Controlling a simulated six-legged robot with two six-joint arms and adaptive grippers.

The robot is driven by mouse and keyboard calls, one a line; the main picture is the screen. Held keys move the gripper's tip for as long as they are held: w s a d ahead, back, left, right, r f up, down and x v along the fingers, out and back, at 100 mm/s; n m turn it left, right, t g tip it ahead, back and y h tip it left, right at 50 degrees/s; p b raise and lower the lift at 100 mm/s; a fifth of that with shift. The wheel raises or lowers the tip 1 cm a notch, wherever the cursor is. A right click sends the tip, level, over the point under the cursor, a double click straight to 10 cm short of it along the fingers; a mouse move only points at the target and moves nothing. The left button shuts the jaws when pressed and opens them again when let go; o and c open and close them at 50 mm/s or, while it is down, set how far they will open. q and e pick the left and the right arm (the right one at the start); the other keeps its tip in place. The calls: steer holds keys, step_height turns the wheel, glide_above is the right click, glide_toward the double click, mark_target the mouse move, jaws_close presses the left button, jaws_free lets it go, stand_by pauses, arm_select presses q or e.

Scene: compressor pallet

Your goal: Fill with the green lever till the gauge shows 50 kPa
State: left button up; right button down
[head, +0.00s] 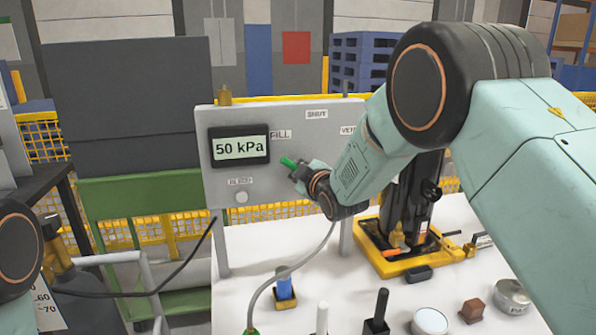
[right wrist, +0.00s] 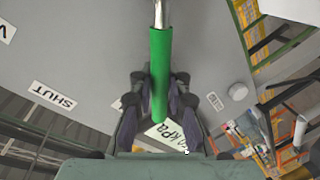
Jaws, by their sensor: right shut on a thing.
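The gauge (head: 239,147) on the grey panel (head: 300,120) reads 50 kPa. My left gripper is not in view.
SHUT (head: 317,114) and VENT (head: 348,130) labels are on the panel, VENT partly hidden by my arm.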

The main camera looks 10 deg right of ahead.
steer(key=shift+s+f, duration=0.15)
steer(key=shift+f, duration=0.25)
steer(key=c, duration=1.7)
jaws_free()
steer(key=shift+c, duration=0.2)
steer(key=o, duration=0.4)
steer(key=shift+d+r, duration=0.15)
steer(key=shift+r, duration=0.15)
steer(key=v, duration=1.2)
steer(key=shift+f, duration=0.1)
